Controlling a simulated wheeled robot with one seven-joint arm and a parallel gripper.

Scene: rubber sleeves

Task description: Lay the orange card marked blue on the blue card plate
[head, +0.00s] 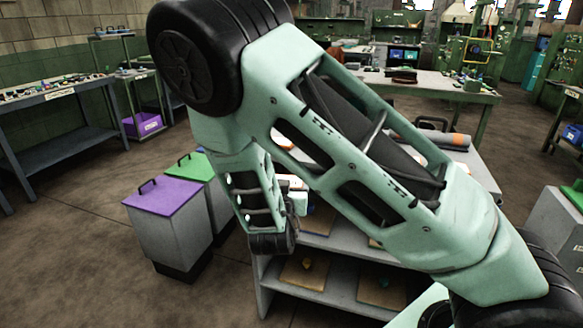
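My arm crosses the middle of the head view and covers much of the grey workbench (480,165). The end of my arm hangs in front of the bench's left side. A small pale part beside it may belong to my gripper, but its fingers cannot be made out. I cannot tell whether it is open or holds anything. I cannot make out the orange card marked blue or the blue card plate. The bench top behind my arm is largely hidden.
Below the bench top, a shelf holds brown boards, one with a small yellow-orange piece (307,264), another with a teal piece (383,282). A grey roll with an orange end (460,139) lies on top. Purple-lidded (163,196) and green-lidded (202,167) bins stand left. Left foreground floor is clear.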

